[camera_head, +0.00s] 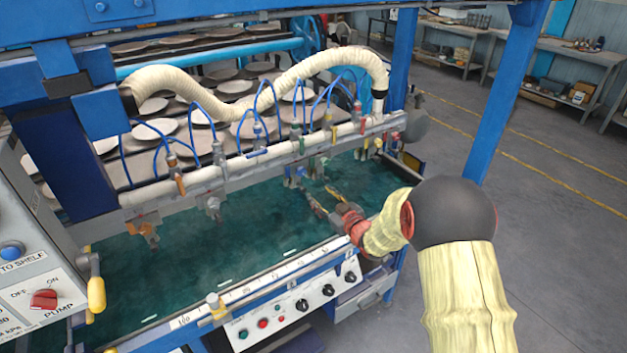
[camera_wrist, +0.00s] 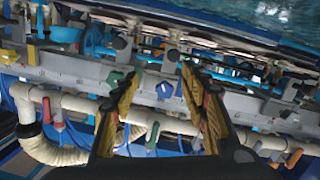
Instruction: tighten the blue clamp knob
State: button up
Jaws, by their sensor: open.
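The blue clamp knob (camera_head: 296,171) is on the front rail of the press, just above the green bed. A green clamp knob (camera_head: 318,161) is to its right. In the wrist view the blue knob (camera_wrist: 164,90) appears between my two fingers, with the green knob (camera_wrist: 115,76) just left of the left finger. My gripper (camera_head: 320,193) is open, its fingers stretched over the bed toward the rail. It also shows in the wrist view (camera_wrist: 158,75) with nothing held. I cannot tell how far the fingertips are from the blue knob.
A white pipe (camera_head: 245,165) with coloured valve handles and thin blue hoses runs above the clamps. An orange clamp knob (camera_head: 140,229) and a grey one (camera_head: 213,203) are further left. The green bed (camera_head: 200,270) is open in front; a control panel (camera_head: 300,305) lines the near edge.

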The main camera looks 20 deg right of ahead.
aim_at(302, 173)
jog(key=shift+n+t+y, duration=0.4)
jog(key=shift+t+y, duration=0.3)
jog(key=shift+y, duration=0.1)
jog(key=w+a+r, duration=0.1)
jog(key=w, duration=0.1)
jog(key=w+a+r+b, duration=0.1)
jog(key=w, duration=0.2)
jog(key=w+a+r, duration=0.2)
jog(key=shift+w, duration=0.25)
jog(key=c, duration=0.4)
jog(key=c, duration=0.7)
jog(key=shift+c, duration=0.3)
